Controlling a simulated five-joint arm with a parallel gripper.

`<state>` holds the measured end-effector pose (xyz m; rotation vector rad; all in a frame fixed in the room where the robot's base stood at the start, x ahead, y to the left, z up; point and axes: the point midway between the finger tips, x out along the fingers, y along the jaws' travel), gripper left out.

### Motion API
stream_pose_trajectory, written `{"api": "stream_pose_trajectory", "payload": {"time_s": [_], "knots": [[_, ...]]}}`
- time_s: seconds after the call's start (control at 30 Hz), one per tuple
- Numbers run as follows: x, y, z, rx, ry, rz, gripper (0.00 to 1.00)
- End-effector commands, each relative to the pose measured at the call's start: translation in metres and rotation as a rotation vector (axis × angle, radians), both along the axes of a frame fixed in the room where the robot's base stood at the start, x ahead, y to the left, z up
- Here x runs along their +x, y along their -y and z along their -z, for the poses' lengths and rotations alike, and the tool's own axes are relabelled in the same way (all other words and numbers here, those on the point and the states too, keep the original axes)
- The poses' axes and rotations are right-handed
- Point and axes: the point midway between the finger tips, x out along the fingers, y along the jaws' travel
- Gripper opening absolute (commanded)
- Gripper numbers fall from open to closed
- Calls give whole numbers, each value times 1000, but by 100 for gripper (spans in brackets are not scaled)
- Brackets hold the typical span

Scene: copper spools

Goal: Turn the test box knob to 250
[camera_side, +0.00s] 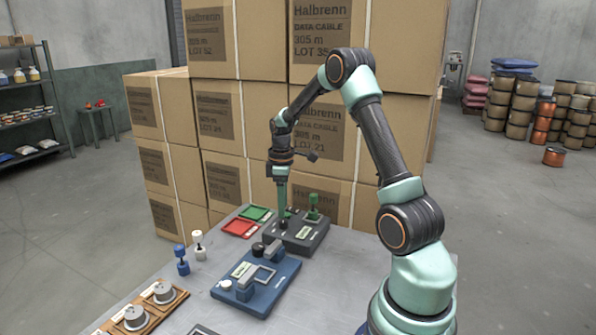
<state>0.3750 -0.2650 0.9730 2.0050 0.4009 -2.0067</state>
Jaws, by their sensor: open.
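A dark grey box (318,241) with small light labels stands at the back of the table, and I take it to be the test box. A green upright part (314,207) stands on its right side. My gripper (283,222) points straight down over the left part of this box, its tips low near the top. It is open. A small dark shape, perhaps the knob, is at the tips, but I cannot tell whether they are around it or touching it. No scale or number is readable.
A blue unit (286,283) with a grey handle and a black round part (258,249) stands in front. Red (241,229) and green (255,213) trays lie left of the grey box. Blue (181,259) and white (198,245) pieces stand left. Stacked cartons (226,185) rise close behind.

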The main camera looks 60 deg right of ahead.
Motion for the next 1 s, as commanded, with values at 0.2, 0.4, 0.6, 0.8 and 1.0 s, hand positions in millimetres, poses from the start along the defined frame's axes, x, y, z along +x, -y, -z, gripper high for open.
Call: {"api": "stream_pose_trajectory", "payload": {"time_s": [0.2,0.4,0.6,0.8,1.0], "knots": [[0,0,32,1,-1,0,64],[0,0,43,0,0,0,64],[0,0,44,-1,1,1,64],[0,0,44,-1,1,0,14],[0,0,44,-1,0,2,0]]}}
